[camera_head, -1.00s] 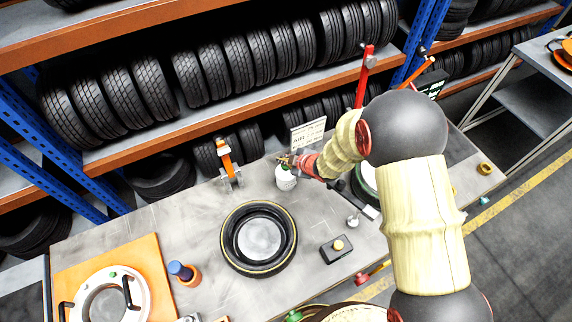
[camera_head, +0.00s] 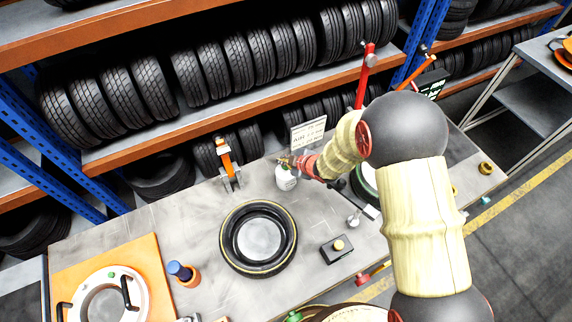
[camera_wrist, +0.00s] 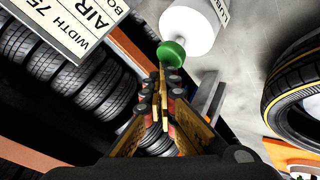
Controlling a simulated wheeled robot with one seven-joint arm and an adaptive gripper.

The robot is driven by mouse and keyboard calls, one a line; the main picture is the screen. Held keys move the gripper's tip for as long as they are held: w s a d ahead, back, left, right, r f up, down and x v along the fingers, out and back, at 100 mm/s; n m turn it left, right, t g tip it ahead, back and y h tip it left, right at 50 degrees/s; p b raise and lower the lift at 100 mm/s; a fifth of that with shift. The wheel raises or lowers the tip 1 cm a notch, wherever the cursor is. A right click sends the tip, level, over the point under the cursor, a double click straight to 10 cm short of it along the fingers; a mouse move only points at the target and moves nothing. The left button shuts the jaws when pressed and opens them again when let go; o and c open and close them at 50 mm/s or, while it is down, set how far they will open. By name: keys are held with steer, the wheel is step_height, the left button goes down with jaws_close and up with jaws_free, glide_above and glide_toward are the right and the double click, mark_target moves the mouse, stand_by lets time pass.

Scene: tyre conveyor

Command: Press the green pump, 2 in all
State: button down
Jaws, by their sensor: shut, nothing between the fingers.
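The green pump (camera_wrist: 171,53) tops a white bottle (camera_head: 286,181) that stands on the grey table, near its back edge. In the wrist view the white bottle body (camera_wrist: 190,28) shows behind the pump, with part of a printed label. My gripper (camera_wrist: 164,82) is shut and empty, with its fingertips close to the pump's green head. I cannot tell whether they touch it. In the head view my gripper (camera_head: 288,161) is at the bottle's top and mostly hides the pump.
A black tyre (camera_head: 258,238) lies in front of the bottle. An orange-handled clamp (camera_head: 227,165) stands left of it, and a printed sign (camera_head: 308,134) stands behind. A small black box with a yellow button (camera_head: 338,246) sits at front right. Tyre racks run along the back.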

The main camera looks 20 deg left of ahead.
steer(key=shift+d+f+b, duration=0.1)
steer(key=shift+f+b, duration=0.8)
steer(key=shift+f, duration=0.2)
stand_by(1.1)
steer(key=shift+r, duration=0.1)
steer(key=shift+r+p, duration=1.1)
steer(key=shift+r, duration=0.35)
steer(key=shift+r+p, duration=1.9)
steer(key=shift+r, duration=0.6)
